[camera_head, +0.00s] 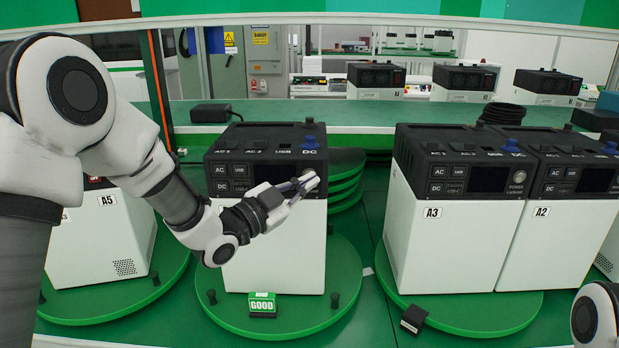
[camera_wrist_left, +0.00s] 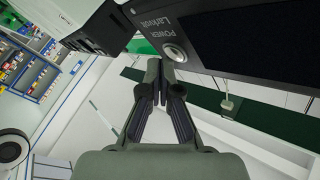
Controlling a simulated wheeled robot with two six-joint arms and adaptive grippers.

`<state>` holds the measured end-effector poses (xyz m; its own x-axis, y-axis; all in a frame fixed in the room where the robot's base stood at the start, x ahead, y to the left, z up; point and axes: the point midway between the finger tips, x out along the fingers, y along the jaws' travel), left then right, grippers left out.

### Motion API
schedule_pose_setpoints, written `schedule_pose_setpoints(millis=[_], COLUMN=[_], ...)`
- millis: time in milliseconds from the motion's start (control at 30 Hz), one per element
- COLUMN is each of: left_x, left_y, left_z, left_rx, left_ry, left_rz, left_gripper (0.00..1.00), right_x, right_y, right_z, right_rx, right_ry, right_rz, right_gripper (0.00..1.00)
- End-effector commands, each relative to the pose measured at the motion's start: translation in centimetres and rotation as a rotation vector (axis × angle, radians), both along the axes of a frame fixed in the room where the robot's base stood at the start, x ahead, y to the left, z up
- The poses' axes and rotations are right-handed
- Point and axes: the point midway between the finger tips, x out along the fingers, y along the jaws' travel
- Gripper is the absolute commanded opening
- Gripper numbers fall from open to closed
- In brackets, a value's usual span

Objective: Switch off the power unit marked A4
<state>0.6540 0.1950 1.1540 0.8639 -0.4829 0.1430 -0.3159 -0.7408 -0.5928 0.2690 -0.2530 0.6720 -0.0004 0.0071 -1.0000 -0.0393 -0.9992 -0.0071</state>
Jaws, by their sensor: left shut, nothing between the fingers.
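The middle power unit (camera_head: 275,245), white with a black top, stands upright on a round green turntable (camera_head: 330,315). No A4 mark shows on it; my arm covers part of its front. Its front panel has AC, USB and DC buttons and a dark screen. My left gripper (camera_head: 303,184) is shut and empty at the right end of this panel. In the left wrist view, its fingertips (camera_wrist_left: 160,66) are just by the round silver POWER button (camera_wrist_left: 175,53). I cannot tell whether they touch it. My right gripper is out of view.
Unit A5 (camera_head: 105,240) stands left; units A3 (camera_head: 445,240) and A2 (camera_head: 560,240) stand close together on the right turntable. A small black block (camera_head: 413,319) lies on the right turntable's edge.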

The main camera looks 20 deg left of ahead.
Motion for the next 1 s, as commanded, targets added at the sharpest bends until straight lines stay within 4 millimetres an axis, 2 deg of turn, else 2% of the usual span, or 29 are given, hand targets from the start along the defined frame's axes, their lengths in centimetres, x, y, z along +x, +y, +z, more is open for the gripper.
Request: schedule_pose_setpoints(millis=[467, 900, 1000], left_x=[-1.0, -5.0, -5.4], left_y=[-0.3, -1.4, -1.6], left_z=[-0.1, -0.1, -0.1], left_rx=[0.001, 0.000, 0.000], left_ry=[-0.001, -0.002, 0.000], left_rz=[0.000, 0.000, 0.000], left_gripper=[0.00, 0.00, 0.00], right_x=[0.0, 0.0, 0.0], right_y=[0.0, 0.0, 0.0], right_z=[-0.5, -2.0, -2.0], right_rx=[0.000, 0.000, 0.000], right_ry=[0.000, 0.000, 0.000], right_rz=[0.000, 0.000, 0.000], right_gripper=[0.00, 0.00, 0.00])
